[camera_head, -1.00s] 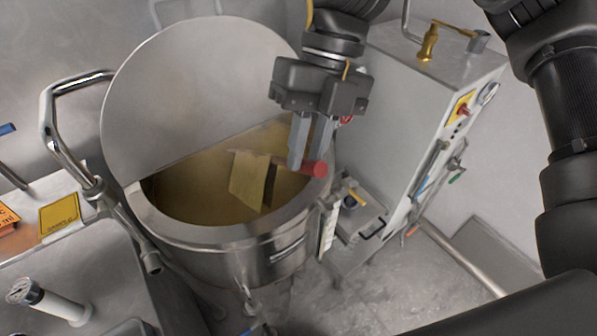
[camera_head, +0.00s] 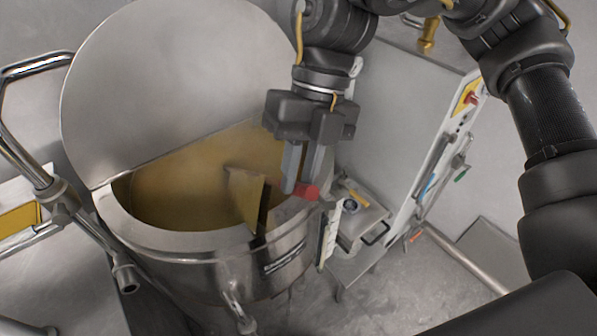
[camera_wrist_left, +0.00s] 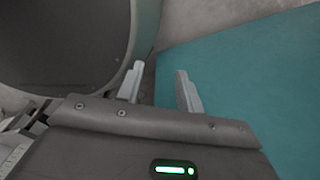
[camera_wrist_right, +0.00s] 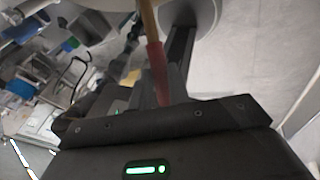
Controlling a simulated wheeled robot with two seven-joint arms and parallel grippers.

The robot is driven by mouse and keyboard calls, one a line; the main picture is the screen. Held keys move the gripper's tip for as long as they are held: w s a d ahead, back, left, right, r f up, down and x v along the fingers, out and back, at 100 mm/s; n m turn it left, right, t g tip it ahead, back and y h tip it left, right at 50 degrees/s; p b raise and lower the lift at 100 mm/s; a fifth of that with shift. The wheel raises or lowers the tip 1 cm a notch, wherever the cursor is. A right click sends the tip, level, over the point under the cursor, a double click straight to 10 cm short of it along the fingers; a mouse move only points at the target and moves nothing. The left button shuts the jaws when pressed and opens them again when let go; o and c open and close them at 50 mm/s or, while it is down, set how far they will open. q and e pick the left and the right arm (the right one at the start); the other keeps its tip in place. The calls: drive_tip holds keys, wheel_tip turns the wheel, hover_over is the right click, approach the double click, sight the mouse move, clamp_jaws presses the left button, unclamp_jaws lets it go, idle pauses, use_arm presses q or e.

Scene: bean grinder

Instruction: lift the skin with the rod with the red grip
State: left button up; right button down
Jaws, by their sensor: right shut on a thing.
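My right gripper (camera_head: 303,190) is shut on the red grip of the rod (camera_head: 308,191) near the right rim of the steel kettle (camera_head: 180,240). In the head view the rod points left over the kettle's opening. A yellow skin (camera_head: 245,195) hangs from it as a folded sheet above the yellow liquid (camera_head: 185,195). I cannot tell whether its lower edge touches the liquid. My left gripper (camera_wrist_left: 158,86) is open and empty in the left wrist view.
A half lid (camera_head: 175,85) stands up over the kettle's back. A bent steel handle (camera_head: 22,125) is at the left. A grey cabinet with a control panel (camera_head: 455,125) stands to the right. A teal surface (camera_wrist_left: 245,85) lies beside my left gripper.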

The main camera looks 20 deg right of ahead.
drive_tip(key=shift+r, duration=0.15)
wheel_tip(320, 180, up, 13)
drive_tip(key=p, duration=0.9)
drive_tip(key=shift+r+p, duration=0.2)
drive_tip(key=shift+p, duration=0.1)
idle(0.5)
drive_tip(key=shift+s, duration=0.1)
idle(0.9)
